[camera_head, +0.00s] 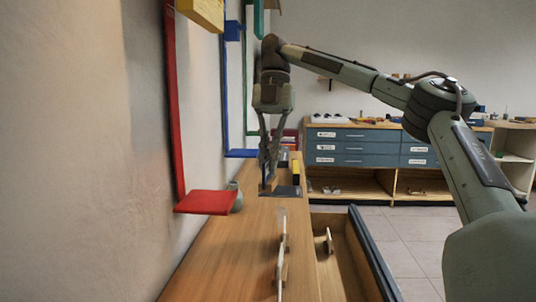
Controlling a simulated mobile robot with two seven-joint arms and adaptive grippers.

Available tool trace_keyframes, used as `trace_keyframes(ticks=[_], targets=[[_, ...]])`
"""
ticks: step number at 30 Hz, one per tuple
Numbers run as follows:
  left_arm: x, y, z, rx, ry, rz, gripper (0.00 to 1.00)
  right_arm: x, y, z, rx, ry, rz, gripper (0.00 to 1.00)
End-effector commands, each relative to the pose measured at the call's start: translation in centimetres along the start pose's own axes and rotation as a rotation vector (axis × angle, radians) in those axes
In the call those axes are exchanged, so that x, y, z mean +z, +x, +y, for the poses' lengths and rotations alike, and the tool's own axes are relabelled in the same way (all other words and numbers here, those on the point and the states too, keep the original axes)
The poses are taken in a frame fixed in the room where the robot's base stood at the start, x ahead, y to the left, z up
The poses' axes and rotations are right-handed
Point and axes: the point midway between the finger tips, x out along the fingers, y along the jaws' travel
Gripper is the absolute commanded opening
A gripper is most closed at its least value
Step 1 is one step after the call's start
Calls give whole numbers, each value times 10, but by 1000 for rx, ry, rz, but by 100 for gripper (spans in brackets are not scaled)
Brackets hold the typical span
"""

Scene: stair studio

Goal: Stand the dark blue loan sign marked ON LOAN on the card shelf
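My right gripper (269,176) points down over the far part of the wooden bench, its arm coming in from the right. Its fingers come close together near the bench top; a small tan piece (268,187) shows at the tips, and I cannot tell whether it is held. A dark blue flat piece (288,191) lies just right of the fingertips. It may be the loan sign, but no lettering is readable. I cannot tell which surface is the card shelf. My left gripper is not in view.
A red wall bracket (205,202) juts over the bench (225,260) at left, with a grey-green vase (236,197) beside it. Thin white upright pieces (283,235) stand along the bench's right edge. An open drawer (372,252) extends right. A yellow item (296,170) stands behind.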

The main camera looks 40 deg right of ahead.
Motion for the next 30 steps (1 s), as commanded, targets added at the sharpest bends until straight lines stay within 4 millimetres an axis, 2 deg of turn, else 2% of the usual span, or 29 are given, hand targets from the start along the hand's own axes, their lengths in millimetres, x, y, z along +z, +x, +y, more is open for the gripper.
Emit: trace_keyframes(ticks=[5, 14, 23, 30], targets=[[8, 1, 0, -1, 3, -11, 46, -1, 1, 5, -2, -2, -1, 0], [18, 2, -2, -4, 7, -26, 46, -4, 5, 26, -2, -2, 0, 0], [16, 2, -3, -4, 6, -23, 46, -7, 9, 50, -1, -3, 0, 0], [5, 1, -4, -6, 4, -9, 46, -9, 12, 69, -1, -1, -1, 0]])
